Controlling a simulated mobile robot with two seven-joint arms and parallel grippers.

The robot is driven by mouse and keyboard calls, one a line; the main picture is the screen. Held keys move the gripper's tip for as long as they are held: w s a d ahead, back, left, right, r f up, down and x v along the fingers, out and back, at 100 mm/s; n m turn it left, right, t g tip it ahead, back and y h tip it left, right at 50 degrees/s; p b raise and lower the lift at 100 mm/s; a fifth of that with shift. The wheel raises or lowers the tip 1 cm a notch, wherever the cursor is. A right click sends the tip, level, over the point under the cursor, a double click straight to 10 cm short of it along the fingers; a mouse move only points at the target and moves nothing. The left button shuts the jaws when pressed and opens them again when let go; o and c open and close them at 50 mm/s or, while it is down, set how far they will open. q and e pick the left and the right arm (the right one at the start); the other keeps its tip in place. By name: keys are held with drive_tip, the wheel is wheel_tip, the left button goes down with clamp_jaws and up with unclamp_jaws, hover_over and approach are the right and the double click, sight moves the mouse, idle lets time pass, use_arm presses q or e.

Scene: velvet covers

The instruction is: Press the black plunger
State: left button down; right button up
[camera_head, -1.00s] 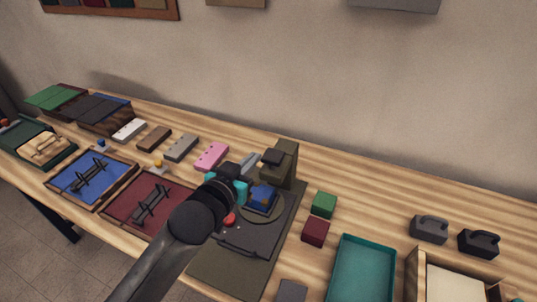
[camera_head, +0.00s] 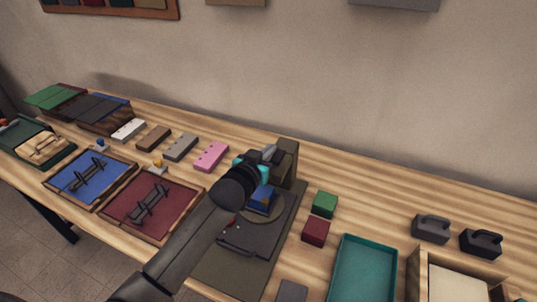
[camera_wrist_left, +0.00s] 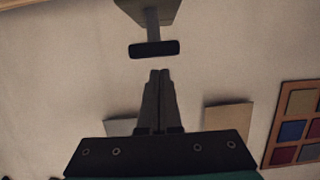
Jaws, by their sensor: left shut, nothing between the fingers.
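The black plunger (camera_wrist_left: 153,50) shows in the left wrist view as a dark flat cap on a short stem, joined to the dark body of the press. In the head view, the olive-grey press (camera_head: 288,162) stands at the back of its dark base, and my gripper largely hides the plunger. My left gripper (camera_head: 269,152) is shut and empty, at the top of the press beside the plunger. In the left wrist view its closed fingertips (camera_wrist_left: 160,72) point at the cap, with a small gap visible between them. My right gripper is not in view.
A blue block (camera_head: 262,199) sits on the press's round plate, below my gripper. A pink block (camera_head: 211,157) lies left of it. Green (camera_head: 324,204) and dark red (camera_head: 316,232) blocks and a teal tray (camera_head: 362,270) stand right. The wall is behind the table.

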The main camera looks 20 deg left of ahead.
use_arm(q)
drive_tip(key=shift+f, duration=0.5)
drive_tip(key=shift+s+f+b, duration=0.1)
drive_tip(key=shift+f+b, duration=1)
drive_tip(key=shift+f, duration=0.8)
drive_tip(key=shift+r+p, duration=0.45)
drive_tip(key=shift+p, duration=0.15)
drive_tip(key=s+r+p, duration=0.3)
drive_tip(key=s+r, duration=0.3)
drive_tip(key=s, duration=0.3)
drive_tip(key=shift+s+a+p, duration=0.25)
drive_tip(key=shift+a+p, duration=0.15)
